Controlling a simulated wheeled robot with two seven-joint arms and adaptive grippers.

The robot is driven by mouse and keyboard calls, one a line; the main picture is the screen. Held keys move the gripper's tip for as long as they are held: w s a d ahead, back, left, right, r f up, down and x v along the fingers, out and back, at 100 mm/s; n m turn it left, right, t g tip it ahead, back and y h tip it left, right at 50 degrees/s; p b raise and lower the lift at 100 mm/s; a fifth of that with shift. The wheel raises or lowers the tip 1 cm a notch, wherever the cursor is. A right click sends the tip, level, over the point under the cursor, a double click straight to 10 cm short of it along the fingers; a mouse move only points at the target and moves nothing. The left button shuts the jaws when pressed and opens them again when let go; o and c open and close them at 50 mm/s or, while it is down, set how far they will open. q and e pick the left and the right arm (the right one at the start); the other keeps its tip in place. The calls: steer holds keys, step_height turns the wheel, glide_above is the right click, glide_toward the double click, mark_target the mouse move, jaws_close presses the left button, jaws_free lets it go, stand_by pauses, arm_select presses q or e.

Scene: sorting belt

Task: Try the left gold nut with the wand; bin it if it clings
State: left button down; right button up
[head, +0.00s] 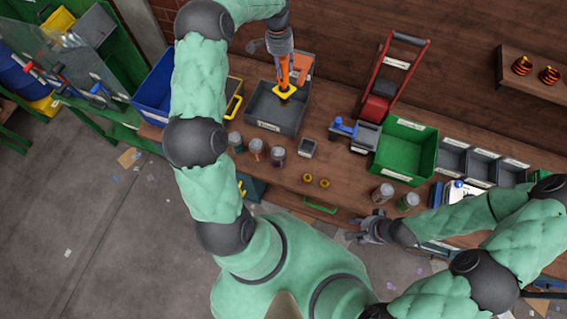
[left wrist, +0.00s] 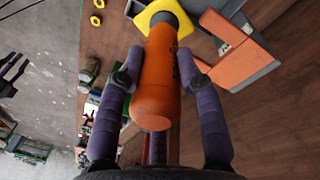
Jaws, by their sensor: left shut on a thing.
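Nothing can be made out clinging to the tip. Two gold nuts lie side by side on the bench, the left one (head: 307,177) and the right one (head: 325,183). They also show in the left wrist view (left wrist: 95,20). My right gripper (head: 366,229) is empty, fingers apart, at the bench's front edge.
An orange bracket (head: 302,63) stands beside the wand. A green bin (head: 405,150), a red hand truck (head: 385,85) and grey trays (head: 483,165) are to the right.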

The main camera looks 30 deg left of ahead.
arm_select(q)
steer(key=shift+w+a+f+b, duration=0.15)
steer(key=shift+f+b, duration=0.3)
steer(key=shift+f, duration=0.3)
steer(key=shift+w+d+f+b, duration=0.1)
steer(key=shift+f+b, duration=0.3)
steer(key=shift+f, duration=0.35)
steer(key=shift+w, duration=0.15)
steer(key=w+a+p, duration=0.1)
steer(key=w+a, duration=0.1)
steer(key=w, duration=0.6)
stand_by(1.0)
steer(key=shift+a, duration=0.1)
stand_by(0.4)
